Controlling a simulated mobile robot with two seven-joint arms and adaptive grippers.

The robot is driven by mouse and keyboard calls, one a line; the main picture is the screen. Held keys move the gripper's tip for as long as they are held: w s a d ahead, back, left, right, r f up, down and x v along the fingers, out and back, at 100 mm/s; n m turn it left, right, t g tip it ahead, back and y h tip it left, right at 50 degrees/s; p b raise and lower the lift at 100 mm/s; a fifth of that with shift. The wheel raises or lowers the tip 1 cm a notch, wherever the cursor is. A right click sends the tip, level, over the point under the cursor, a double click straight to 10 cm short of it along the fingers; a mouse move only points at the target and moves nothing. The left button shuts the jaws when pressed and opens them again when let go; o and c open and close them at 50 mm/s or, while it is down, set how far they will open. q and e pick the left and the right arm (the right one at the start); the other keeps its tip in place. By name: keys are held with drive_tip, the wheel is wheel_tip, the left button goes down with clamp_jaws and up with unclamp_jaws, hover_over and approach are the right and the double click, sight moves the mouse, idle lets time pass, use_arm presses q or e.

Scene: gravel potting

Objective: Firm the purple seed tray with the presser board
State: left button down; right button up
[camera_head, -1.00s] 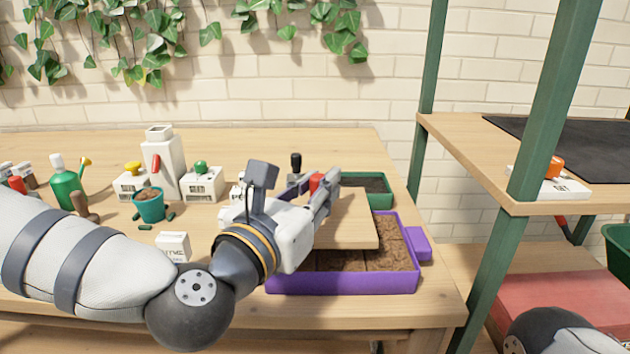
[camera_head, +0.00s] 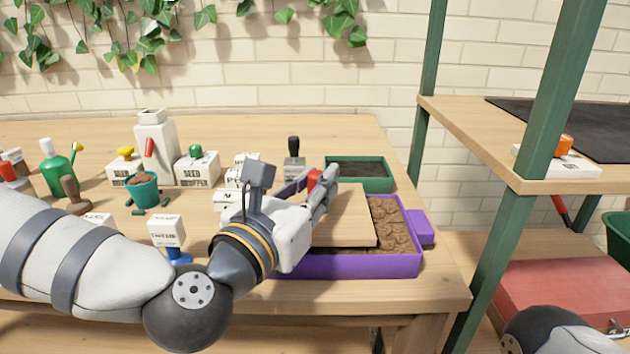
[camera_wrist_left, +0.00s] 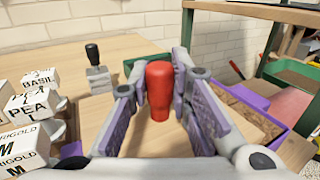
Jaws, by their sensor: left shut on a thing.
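The purple seed tray (camera_head: 345,267) stands at the right end of the wooden table, with brown soil showing on its right side. The presser board (camera_head: 345,220) is a flat wooden plate lying level over the left and middle of the tray, hiding the soil there. I cannot tell if it touches the soil. My left gripper (camera_head: 322,190) is shut on the board's red handle (camera_head: 315,180). In the left wrist view the red handle (camera_wrist_left: 159,92) stands upright between the fingers. My right gripper is out of view.
A green tray (camera_head: 360,178) with dark filling sits behind the purple one. A black-handled tool (camera_head: 293,160) stands beside it. White labelled boxes, a teal pot (camera_head: 142,187) and a green bottle (camera_head: 54,168) stand left. A green shelf post (camera_head: 535,120) rises right.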

use_arm(q)
drive_tip(key=shift+f+b, duration=0.3)
drive_tip(key=shift+f, duration=0.2)
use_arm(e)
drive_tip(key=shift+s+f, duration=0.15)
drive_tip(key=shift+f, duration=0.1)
use_arm(q)
drive_tip(key=shift+r, duration=0.1)
wheel_tip(320, 180, up, 3)
drive_tip(key=shift+r+p, duration=0.1)
drive_tip(key=shift+p, duration=1.05)
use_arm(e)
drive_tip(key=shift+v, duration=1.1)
use_arm(q)
drive_tip(key=shift+f, duration=0.2)
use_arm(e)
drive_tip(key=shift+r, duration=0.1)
